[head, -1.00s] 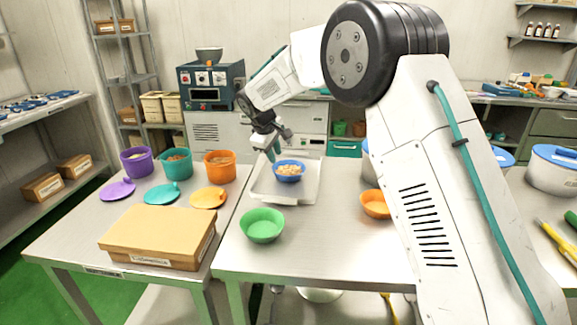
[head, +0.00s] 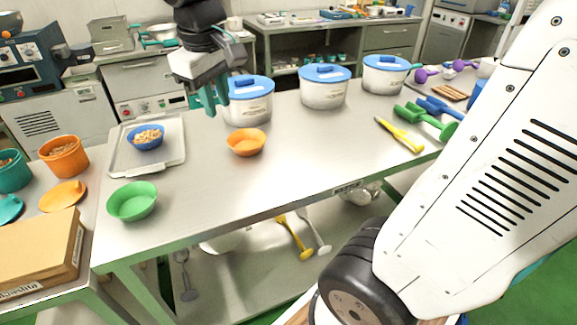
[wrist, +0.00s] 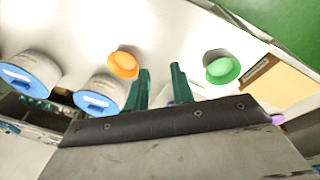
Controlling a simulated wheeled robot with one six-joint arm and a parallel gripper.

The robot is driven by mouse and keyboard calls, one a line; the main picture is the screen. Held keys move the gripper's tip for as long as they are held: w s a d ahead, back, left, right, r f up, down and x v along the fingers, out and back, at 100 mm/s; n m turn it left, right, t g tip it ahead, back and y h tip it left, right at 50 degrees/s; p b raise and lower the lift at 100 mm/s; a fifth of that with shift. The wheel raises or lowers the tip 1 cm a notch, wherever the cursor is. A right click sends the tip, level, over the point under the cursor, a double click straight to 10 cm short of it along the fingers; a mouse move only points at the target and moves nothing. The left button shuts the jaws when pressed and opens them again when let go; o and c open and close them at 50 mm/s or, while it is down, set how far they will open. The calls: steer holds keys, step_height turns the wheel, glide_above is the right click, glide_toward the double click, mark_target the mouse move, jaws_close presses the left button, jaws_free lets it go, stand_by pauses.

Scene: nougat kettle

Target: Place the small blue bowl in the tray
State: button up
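The small blue bowl (head: 147,138), filled with pale nut-like pieces, sits upright in the light grey tray (head: 172,158) on the metal table, in the head view. My gripper (head: 213,100) is up and to the right of the tray, apart from the bowl, in front of the nearest lidded pot. The wrist view shows its two green fingers (wrist: 161,82) spread apart with nothing held between them.
An orange bowl (head: 246,142) and a green bowl (head: 132,201) stand near the tray. White pots with blue lids (head: 323,88) line the table's back. The table's middle is clear.

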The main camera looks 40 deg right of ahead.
steer(key=s+f+m, duration=0.1)
steer(key=s+f, duration=0.1)
steer(key=s, duration=0.7)
steer(key=s+f+m+y, duration=0.1)
steer(key=s+f+m, duration=0.1)
steer(key=s, duration=0.7)
steer(key=shift+s+d+f+g, duration=0.3)
steer(key=shift+s+d+f, duration=0.1)
steer(key=shift+f, duration=0.4)
